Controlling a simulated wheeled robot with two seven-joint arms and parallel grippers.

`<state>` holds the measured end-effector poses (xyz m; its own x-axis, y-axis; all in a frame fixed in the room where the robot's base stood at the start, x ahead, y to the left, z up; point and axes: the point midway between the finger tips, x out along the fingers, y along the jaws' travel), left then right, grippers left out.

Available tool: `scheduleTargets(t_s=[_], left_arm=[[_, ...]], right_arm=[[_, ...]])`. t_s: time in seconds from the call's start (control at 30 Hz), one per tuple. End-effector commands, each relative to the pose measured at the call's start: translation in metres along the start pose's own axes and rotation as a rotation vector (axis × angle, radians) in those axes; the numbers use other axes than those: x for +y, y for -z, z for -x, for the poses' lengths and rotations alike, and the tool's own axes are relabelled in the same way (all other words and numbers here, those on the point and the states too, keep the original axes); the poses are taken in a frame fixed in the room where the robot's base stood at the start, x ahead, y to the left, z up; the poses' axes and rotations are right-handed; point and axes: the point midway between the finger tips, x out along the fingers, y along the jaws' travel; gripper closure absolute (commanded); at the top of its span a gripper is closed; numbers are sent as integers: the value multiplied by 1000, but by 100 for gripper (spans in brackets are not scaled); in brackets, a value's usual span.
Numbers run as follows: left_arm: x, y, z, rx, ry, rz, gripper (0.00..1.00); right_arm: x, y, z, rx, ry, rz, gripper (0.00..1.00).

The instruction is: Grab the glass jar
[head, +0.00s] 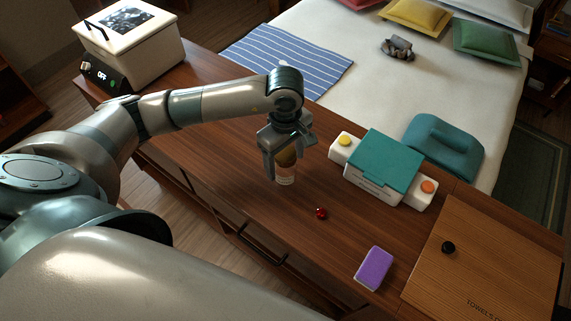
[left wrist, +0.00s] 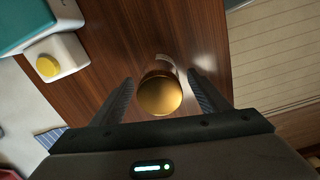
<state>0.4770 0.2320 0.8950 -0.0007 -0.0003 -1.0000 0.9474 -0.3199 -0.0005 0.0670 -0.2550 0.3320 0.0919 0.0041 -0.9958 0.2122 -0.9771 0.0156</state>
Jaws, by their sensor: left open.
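The glass jar (head: 285,174) stands on the brown wooden counter and has a gold-coloured lid. In the left wrist view the jar (left wrist: 160,95) is seen from above, with its round lid between the two fingers. My left gripper (head: 283,160) points down over the jar, with its fingers on either side of it. In the left wrist view the left gripper (left wrist: 163,95) is open, with gaps between the fingers and the lid. The gripper partly hides the jar in the head view. My right gripper is not in view.
A teal-lidded white box (head: 380,165) with yellow and orange buttons stands right of the jar. A red ball-like item (head: 320,213), a purple sponge-like block (head: 374,268) and a wooden panel with a black knob (head: 480,265) lie nearer. A white appliance (head: 135,60) stands at the far left.

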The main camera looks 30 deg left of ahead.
Motion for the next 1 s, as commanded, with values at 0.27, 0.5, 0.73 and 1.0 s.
scheduleTargets(t_s=[0.27,0.5,0.73,1.0], left_arm=[[0,0,-9,1,-1,-1,31],[0,0,-8,1,-1,-1,31],[0,0,-8,1,-1,0,67],[0,0,-8,1,-2,0,80]], right_arm=[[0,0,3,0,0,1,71],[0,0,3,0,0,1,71],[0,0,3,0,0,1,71],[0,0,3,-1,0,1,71]])
